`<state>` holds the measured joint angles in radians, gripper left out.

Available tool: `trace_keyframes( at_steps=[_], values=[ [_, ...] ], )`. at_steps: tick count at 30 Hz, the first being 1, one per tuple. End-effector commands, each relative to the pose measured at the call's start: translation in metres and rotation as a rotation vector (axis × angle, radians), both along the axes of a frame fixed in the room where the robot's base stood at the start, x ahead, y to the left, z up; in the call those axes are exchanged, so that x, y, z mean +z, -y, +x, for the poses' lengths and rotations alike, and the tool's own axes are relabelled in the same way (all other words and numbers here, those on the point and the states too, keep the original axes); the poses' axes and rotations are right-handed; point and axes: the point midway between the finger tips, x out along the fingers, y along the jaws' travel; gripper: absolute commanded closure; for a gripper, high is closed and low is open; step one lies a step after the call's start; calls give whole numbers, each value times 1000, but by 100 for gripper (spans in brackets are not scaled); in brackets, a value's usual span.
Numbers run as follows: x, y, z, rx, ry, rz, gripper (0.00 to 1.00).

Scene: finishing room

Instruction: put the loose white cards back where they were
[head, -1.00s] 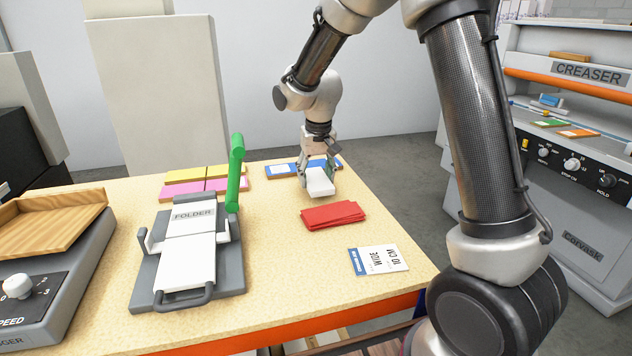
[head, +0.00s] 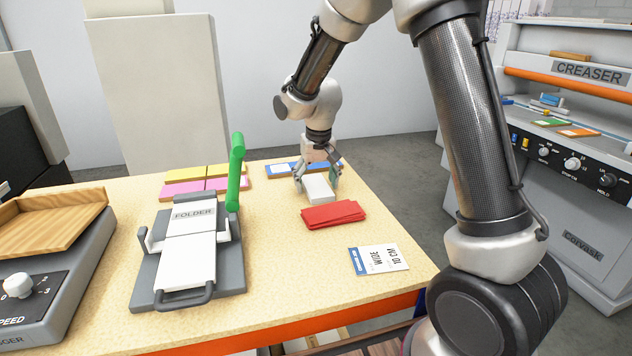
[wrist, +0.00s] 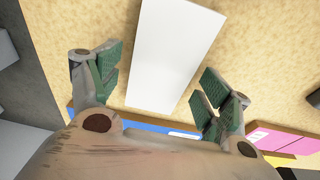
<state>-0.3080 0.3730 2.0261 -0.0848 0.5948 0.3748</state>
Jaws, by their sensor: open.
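The white cards (head: 319,188) lie as a stack on the table, just behind the red cards. The stack also shows in the wrist view (wrist: 172,55), reaching between my fingers. My gripper (head: 318,181) is open, its green-padded fingers on either side of the stack with a gap to each; it also shows in the wrist view (wrist: 160,92).
Red cards (head: 333,214) lie right in front of the white stack. A blue stack (head: 281,169) lies behind my gripper, pink (head: 183,188) and yellow (head: 185,174) cards to the left. The folder's green handle (head: 236,170) stands upright. A printed card (head: 378,259) lies near the front edge.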

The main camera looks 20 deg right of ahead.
Motion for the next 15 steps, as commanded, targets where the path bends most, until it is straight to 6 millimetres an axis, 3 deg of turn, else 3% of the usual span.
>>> trace_keyframes(
  at_steps=[5, 15],
  values=[
    [25, 0, -2, 0, 5, 2, 22],
    [98, 0, -14, 0, 4, 1, 22]
  ],
)
